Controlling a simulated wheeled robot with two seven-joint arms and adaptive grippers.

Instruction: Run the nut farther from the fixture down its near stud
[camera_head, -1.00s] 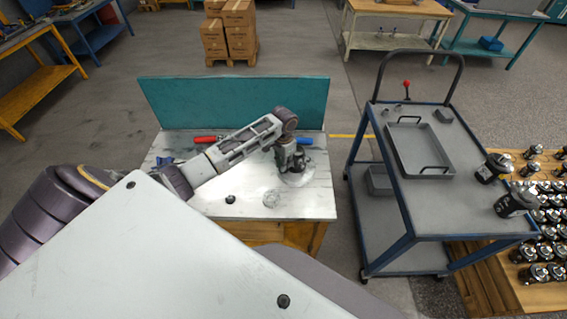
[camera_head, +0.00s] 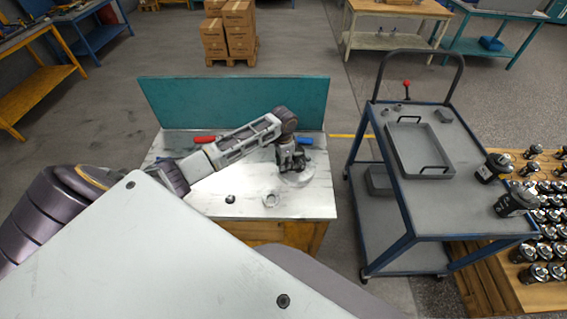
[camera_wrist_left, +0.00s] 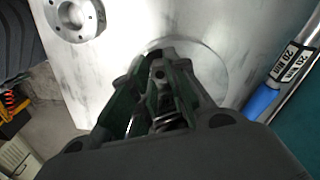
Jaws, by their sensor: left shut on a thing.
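My left gripper (camera_head: 292,168) points down over a pale round plate (camera_head: 297,180) on the workbench. In the left wrist view its dark fingers (camera_wrist_left: 163,60) are shut on a small part, apparently the nut, which they largely hide. The stud and the nut's height on it cannot be made out. A metal ring with holes (camera_head: 271,199) lies to the front left of the gripper; it also shows in the left wrist view (camera_wrist_left: 76,17). A small dark part (camera_head: 230,199) stands farther left. My right gripper is not in view.
A red-handled tool (camera_head: 204,139) and a blue-handled one (camera_head: 305,141) lie by the teal back panel (camera_head: 235,103). The bench top (camera_head: 315,205) is clear at the front right. A cart with a grey tray (camera_head: 395,150) stands to the right.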

